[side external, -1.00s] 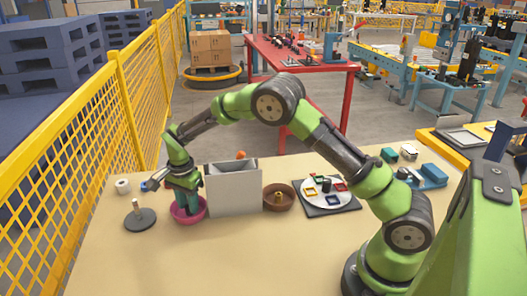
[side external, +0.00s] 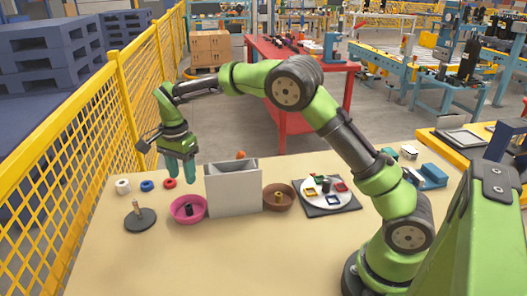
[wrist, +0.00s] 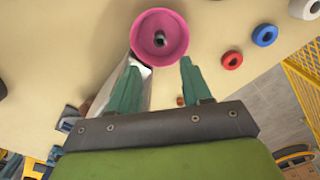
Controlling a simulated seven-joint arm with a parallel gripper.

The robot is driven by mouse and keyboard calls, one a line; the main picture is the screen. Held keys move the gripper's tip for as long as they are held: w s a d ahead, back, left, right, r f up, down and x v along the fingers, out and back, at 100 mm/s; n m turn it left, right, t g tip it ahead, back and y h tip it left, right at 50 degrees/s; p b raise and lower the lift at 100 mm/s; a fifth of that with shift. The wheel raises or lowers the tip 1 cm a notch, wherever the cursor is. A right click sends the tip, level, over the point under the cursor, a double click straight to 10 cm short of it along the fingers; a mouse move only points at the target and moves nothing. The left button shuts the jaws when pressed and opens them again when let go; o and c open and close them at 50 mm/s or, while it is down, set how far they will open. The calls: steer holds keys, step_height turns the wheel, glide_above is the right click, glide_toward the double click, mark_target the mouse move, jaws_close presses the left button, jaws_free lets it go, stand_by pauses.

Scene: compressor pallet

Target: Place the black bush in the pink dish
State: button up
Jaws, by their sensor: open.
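The pink dish (side external: 176,217) stands on the table to the left of a grey-white box. The black bush (side external: 188,210) is inside it; in the wrist view the bush (wrist: 160,40) shows as a small dark cylinder within the pink dish (wrist: 143,22), near its middle. My gripper (side external: 180,176) is above the dish, apart from it and from the bush. In the wrist view my gripper (wrist: 160,75) has its two green fingers spread with nothing between them.
The grey-white box (side external: 233,188) stands close right of the dish, with a brown bowl (side external: 268,202) beyond it. A dark round base with a peg (side external: 140,218) is at left. White (side external: 123,187), blue (side external: 147,186) and red (side external: 170,184) rings lie behind.

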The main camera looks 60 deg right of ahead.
steer(key=s+d+r+n+t+y, duration=0.2)
steer(key=s+r+n+t, duration=0.3)
steer(key=s+r, duration=0.85)
steer(key=s+f+n+t, duration=0.1)
steer(key=s+n, duration=0.6)
steer(key=s, duration=0.8)
steer(key=shift+f+n+t, duration=0.3)
steer(key=shift+n+t, duration=0.1)
steer(key=shift+t, duration=0.2)
